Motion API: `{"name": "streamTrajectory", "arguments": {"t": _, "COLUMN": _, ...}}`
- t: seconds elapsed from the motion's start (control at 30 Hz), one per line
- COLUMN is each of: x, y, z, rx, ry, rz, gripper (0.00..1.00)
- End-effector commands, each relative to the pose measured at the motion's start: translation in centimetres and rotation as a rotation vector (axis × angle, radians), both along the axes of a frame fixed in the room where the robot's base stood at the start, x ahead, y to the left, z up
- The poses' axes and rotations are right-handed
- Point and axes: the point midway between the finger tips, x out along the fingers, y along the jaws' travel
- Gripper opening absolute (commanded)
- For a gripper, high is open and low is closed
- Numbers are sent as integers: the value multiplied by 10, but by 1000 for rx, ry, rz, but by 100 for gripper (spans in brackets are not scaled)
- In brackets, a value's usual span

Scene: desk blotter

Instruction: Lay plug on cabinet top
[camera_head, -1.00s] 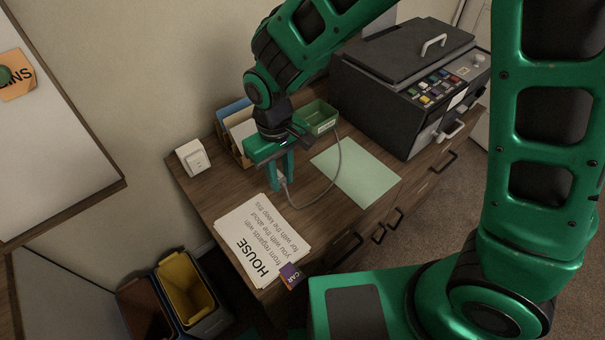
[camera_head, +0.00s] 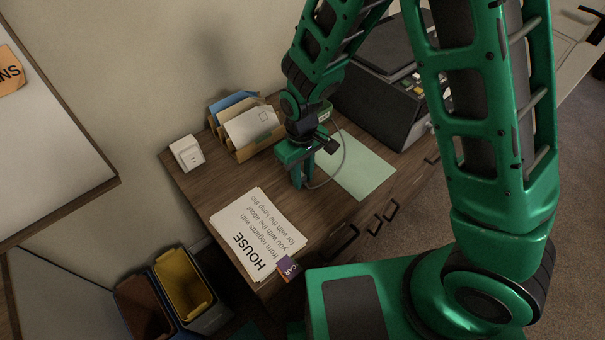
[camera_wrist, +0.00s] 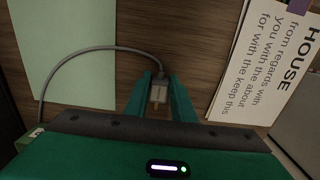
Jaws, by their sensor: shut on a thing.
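The plug (camera_wrist: 158,94) is a small pale block with metal prongs, on a grey cable (camera_wrist: 100,48). My gripper (camera_wrist: 161,84) is shut on it in the wrist view, with one green finger on each side. In the head view my gripper (camera_head: 303,180) points down over the wooden cabinet top (camera_head: 208,188), between the paper stack and the green sheet. The fingers hide most of the plug there. I cannot tell whether the plug touches the wood. The cable loops to the right of the gripper.
A paper stack (camera_head: 252,235) lies at the front left and a pale green sheet (camera_head: 362,172) to the right. A letter holder (camera_head: 250,135), a white socket box (camera_head: 187,153) and a dark machine (camera_head: 380,105) stand behind. Bare wood shows left of the gripper.

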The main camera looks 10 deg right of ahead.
Motion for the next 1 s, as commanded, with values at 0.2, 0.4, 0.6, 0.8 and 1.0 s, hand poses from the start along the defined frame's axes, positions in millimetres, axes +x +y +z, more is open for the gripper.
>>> {"name": "streamTrajectory", "arguments": {"t": 0.2, "x": 0, "y": 0, "z": 0, "rx": 1, "ry": -1, "rz": 0, "gripper": 1}}
{"name": "streamTrajectory", "arguments": {"t": 0.4, "x": 0, "y": 0, "z": -1, "rx": 1, "ry": 0, "rz": 0, "gripper": 41}}
{"name": "streamTrajectory", "arguments": {"t": 0.6, "x": 0, "y": 1, "z": -1, "rx": 1, "ry": 0, "rz": 1, "gripper": 41}}
{"name": "streamTrajectory", "arguments": {"t": 0.8, "x": 1, "y": 1, "z": 6, "rx": 3, "ry": -2, "rz": 1, "gripper": 41}}
{"name": "streamTrajectory", "arguments": {"t": 1.0, "x": 1, "y": 2, "z": 35, "rx": 5, "ry": -4, "rz": 1, "gripper": 41}}
